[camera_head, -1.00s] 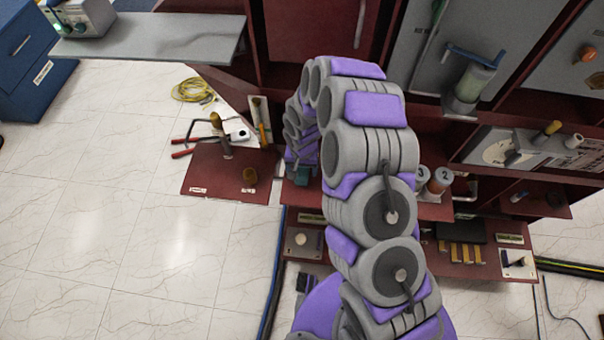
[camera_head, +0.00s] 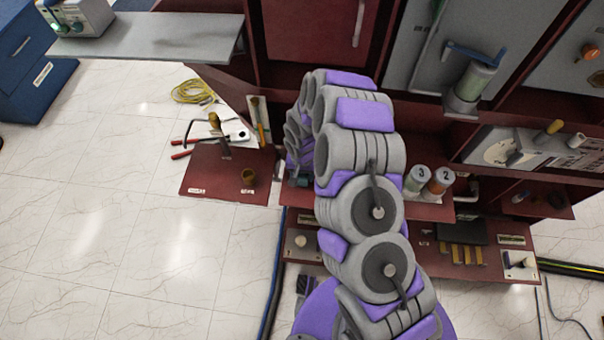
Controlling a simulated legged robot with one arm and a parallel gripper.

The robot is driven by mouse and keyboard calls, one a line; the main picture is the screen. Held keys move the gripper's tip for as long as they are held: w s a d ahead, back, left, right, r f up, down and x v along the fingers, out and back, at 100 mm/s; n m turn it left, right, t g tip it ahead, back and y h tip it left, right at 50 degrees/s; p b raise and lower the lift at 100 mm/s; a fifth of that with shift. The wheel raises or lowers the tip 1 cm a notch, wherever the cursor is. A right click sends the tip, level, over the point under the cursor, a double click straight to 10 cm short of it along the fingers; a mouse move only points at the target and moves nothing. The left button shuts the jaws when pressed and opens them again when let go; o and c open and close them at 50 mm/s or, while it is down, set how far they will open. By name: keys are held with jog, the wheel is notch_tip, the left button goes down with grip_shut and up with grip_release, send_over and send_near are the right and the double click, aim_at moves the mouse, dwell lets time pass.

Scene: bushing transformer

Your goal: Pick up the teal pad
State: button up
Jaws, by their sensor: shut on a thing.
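My arm reaches away from me with its purple and grey links, and its end hangs over the red shelf's left part. My gripper (camera_head: 298,174) is at that end, low down, and shut. A small dark teal edge, the teal pad (camera_head: 299,182), shows right under it. Most of the pad and the fingertips are hidden behind the gripper and the arm links, so I cannot tell whether the pad is clear of the shelf.
Numbered cans (camera_head: 436,183) stand on the shelf right of the arm. A yellow cable coil (camera_head: 193,91) lies on the floor. The tiled floor at left is clear.

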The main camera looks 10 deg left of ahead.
jog(key=shift+a, duration=0.25)
jog(key=shift+c, duration=1.1)
jog(key=shift+d+r, duration=0.1)
jog(key=shift+r, duration=0.45)
notch_tip(320, 180, up, 3)
jog(key=shift+f+p, duration=0.15)
jog(key=shift+p, duration=0.4)
jog(key=s+d+p, duration=0.1)
jog(key=s+d, duration=0.3)
jog(key=s, duration=0.2)
jog(key=s+d+r, duration=0.1)
jog(key=s+d, duration=0.3)
jog(key=s, duration=0.3)
jog(key=shift+s+d+p, duration=0.25)
jog(key=shift+d+p, duration=0.1)
jog(key=shift+d, duration=0.05)
jog(key=shift+r, duration=0.1)
